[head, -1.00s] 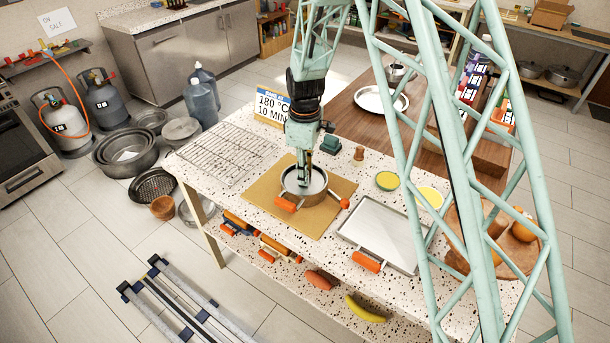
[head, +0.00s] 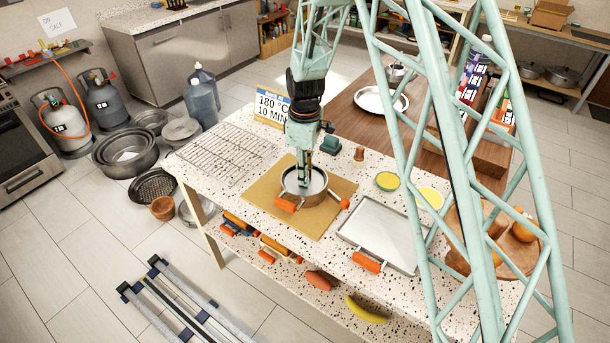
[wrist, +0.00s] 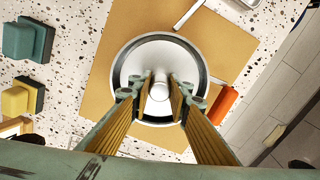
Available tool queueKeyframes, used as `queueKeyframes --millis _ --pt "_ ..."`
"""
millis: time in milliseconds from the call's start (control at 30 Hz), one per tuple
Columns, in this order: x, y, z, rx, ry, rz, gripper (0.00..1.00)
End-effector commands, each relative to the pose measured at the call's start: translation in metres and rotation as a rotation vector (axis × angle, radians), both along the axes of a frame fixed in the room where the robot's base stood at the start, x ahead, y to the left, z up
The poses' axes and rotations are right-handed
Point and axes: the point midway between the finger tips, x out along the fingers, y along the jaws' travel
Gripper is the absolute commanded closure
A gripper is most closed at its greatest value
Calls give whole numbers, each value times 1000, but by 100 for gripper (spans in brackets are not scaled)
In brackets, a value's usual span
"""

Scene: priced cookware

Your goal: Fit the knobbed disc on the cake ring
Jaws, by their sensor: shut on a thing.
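The cake ring (head: 297,193) is a round metal band on a brown board (head: 263,208), with an orange handle (head: 286,205) at its front. It also shows in the wrist view (wrist: 113,66). The pale knobbed disc (head: 317,183) lies within the ring's outline, level as far as I can see. In the wrist view the disc (wrist: 139,65) shows a dark gap around it, inside the ring's rim. My gripper (wrist: 160,89) points straight down and is shut on the disc's knob (wrist: 160,91). I cannot tell how deep the disc sits in the ring.
A wire rack (head: 225,155) lies to the left and a metal tray (head: 385,232) to the right on the speckled table. A sign (head: 270,107), a green block (head: 331,145) and a small brown cork-like piece (head: 359,153) stand behind. Yellow-green bowls (head: 387,181) are at the right.

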Motion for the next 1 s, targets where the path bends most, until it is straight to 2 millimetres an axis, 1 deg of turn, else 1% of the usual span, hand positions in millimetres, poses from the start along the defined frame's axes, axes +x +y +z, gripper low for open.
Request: queueKeyframes --millis 533,1000 --pt "0 0 -12 0 0 0 94" --pt "0 0 -13 0 0 0 94"
